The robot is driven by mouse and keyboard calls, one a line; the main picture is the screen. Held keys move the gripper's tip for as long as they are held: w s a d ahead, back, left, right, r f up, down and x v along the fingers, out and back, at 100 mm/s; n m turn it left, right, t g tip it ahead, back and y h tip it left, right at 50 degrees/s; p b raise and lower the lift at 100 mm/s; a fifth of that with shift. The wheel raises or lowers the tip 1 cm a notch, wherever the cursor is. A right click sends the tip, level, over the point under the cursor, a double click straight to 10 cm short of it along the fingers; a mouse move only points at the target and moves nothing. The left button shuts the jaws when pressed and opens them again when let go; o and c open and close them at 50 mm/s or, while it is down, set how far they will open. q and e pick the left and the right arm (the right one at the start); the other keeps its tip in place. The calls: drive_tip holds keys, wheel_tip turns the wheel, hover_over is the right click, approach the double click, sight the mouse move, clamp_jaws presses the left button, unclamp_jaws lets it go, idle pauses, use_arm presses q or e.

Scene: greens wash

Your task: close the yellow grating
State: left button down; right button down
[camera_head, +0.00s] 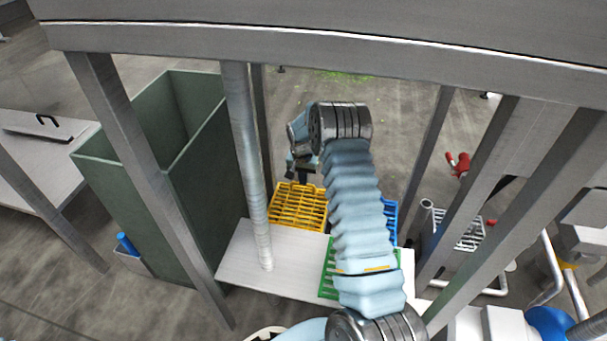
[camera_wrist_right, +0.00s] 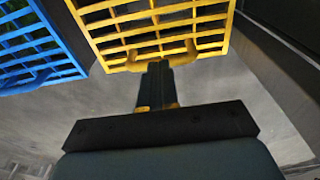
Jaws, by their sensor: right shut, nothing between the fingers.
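The yellow grating (camera_head: 298,207) lies at the far left end of the pale table, next to the blue grating. My right gripper (camera_head: 300,170) is just beyond it in the head view, partly hidden by its own wrist. In the right wrist view the yellow grating (camera_wrist_right: 150,25) fills the top, and a rounded yellow bar runs along its near edge. The shut, empty fingers (camera_wrist_right: 155,75) point at the middle of that bar. I cannot tell whether they touch it. My left gripper is not in view.
The blue grating (camera_wrist_right: 35,45) is beside the yellow one. A green grating (camera_head: 328,282) lies on the pale table (camera_head: 305,255), partly behind my arm. A tall green bin (camera_head: 190,150) stands left. Metal posts (camera_head: 247,165) and an overhead beam (camera_head: 320,50) frame the space.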

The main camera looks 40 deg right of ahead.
drive_tip(key=shift+s+a+f, duration=0.1)
drive_tip(key=shift+f, duration=0.4)
wheel_tip(320, 180, up, 15)
drive_tip(key=a+p, duration=0.1)
drive_tip(key=p, duration=0.2)
drive_tip(key=shift+s+f, duration=0.15)
drive_tip(key=shift+s, duration=0.15)
